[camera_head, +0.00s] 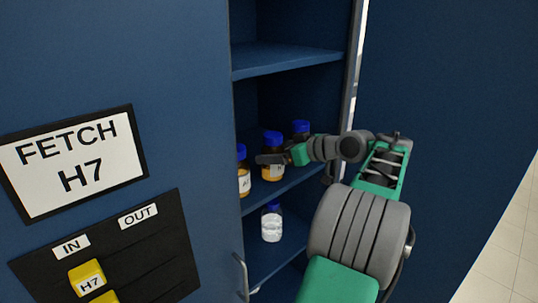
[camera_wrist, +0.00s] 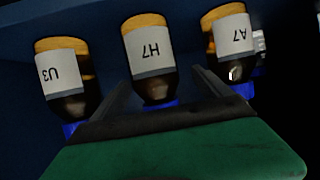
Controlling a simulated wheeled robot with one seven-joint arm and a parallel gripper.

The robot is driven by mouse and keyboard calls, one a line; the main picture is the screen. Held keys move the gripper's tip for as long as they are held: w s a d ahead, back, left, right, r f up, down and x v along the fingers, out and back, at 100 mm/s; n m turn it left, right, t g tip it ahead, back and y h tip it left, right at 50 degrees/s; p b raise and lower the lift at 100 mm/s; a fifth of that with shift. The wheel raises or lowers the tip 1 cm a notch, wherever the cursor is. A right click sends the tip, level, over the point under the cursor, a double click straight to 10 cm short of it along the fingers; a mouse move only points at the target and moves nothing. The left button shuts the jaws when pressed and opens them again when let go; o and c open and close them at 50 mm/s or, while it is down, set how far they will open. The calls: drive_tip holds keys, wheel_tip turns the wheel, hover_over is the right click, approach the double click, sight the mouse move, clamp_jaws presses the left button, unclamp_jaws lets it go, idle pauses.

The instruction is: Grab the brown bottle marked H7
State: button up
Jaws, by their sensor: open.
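The brown bottle marked H7 (camera_wrist: 150,50) has a white label, an amber body and a blue cap. It stands on the middle shelf of the blue cabinet, and in the head view it is the middle bottle (camera_head: 273,172), partly covered by my gripper (camera_head: 272,158). In the wrist view my gripper (camera_wrist: 162,76) is open, with its two dark fingers apart on either side of the bottle's shoulder and cap. Whether either finger touches the bottle cannot be told.
Bottles marked U3 (camera_wrist: 62,72) and A7 (camera_wrist: 231,38) stand close on either side. A white bottle (camera_head: 271,226) stands on the shelf below. An upper shelf (camera_head: 285,58) is above. A sign (camera_head: 68,163) reads FETCH H7, above a black IN/OUT panel (camera_head: 150,250).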

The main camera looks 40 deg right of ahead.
sight(265, 153)
drive_tip(key=x, duration=0.1)
drive_tip(key=p+x, duration=0.1)
drive_tip(key=x, duration=0.2)
drive_tip(key=shift+w+d+f+p, duration=0.1)
drive_tip(key=shift+d+p, duration=0.25)
drive_tip(key=shift+p, duration=0.05)
drive_tip(key=shift+w+f, duration=0.25)
drive_tip(key=shift+w, duration=0.05)
drive_tip(key=shift+c, duration=0.5)
clamp_jaws()
